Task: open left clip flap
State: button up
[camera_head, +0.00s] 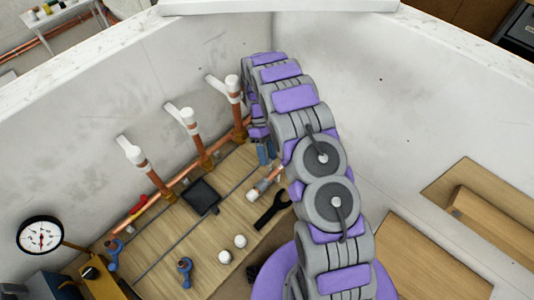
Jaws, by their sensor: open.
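Three copper pipes stand along the left wall, each with a white clip and a flap on top. The left clip (133,155) has its pale flap (123,142) leaning up and to the left toward the wall. The middle clip (188,120) and the right clip (234,87) look much the same. How far each flap is open is too small to tell. My gripper (266,153) points down beside the right pipe, well to the right of the left clip. It is open, partly hidden by my arm, and nothing shows in it.
The wooden bench (160,240) holds a black square tray (201,196), a dark wrench (270,208), two white caps (232,249) and blue valves (184,270). A gauge (40,235) stands at the left. Air above the bench's middle is clear.

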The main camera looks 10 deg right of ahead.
jog(key=v, duration=0.7)
jog(key=shift+w+p, duration=0.2)
jog(key=shift+p, duration=0.1)
jog(key=shift+r, duration=0.1)
dwell(0.3)
